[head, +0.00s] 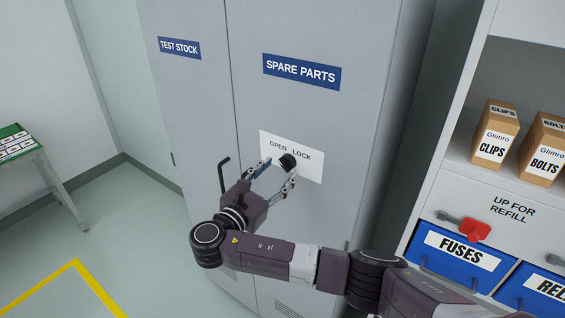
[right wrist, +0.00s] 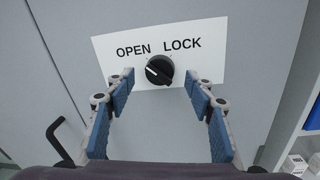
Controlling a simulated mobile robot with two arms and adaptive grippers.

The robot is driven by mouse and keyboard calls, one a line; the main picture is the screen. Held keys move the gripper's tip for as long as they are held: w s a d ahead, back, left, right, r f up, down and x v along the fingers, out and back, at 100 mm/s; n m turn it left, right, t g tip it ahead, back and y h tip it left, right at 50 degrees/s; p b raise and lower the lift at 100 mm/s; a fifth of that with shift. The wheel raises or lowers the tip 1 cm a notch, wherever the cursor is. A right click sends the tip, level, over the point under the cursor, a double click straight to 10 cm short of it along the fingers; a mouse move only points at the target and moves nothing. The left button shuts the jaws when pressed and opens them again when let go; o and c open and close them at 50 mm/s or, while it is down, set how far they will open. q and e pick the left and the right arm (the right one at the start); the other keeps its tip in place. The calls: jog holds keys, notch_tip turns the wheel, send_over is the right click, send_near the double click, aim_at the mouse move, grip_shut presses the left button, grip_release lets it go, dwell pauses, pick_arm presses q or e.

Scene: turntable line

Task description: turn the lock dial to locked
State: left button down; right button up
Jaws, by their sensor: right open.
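The lock dial (head: 288,162) is a round black knob on a white plate (head: 310,165) marked OPEN and LOCK, on the grey cabinet door. In the right wrist view the dial (right wrist: 160,70) has a white line slanting toward its upper left, on the OPEN side. My right gripper (head: 276,170) is in front of the plate with its fingers spread and nothing between the pads. In the right wrist view its fingertips (right wrist: 160,80) stand apart on either side of the dial, with gaps to it. My left gripper is not in view.
A black door handle (head: 223,174) is left of the gripper. On the right, a white shelf holds CLIPS (head: 494,133) and BOLTS (head: 543,148) boxes, a red lever (head: 474,230) and a blue FUSES bin (head: 456,257).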

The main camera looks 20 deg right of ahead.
aim_at(286, 163)
jog(key=shift+p+x, duration=0.3)
jog(key=shift+x, duration=1.1)
jog(key=c, duration=1.2)
jog(key=shift+o, duration=0.2)
jog(key=shift+f, duration=0.1)
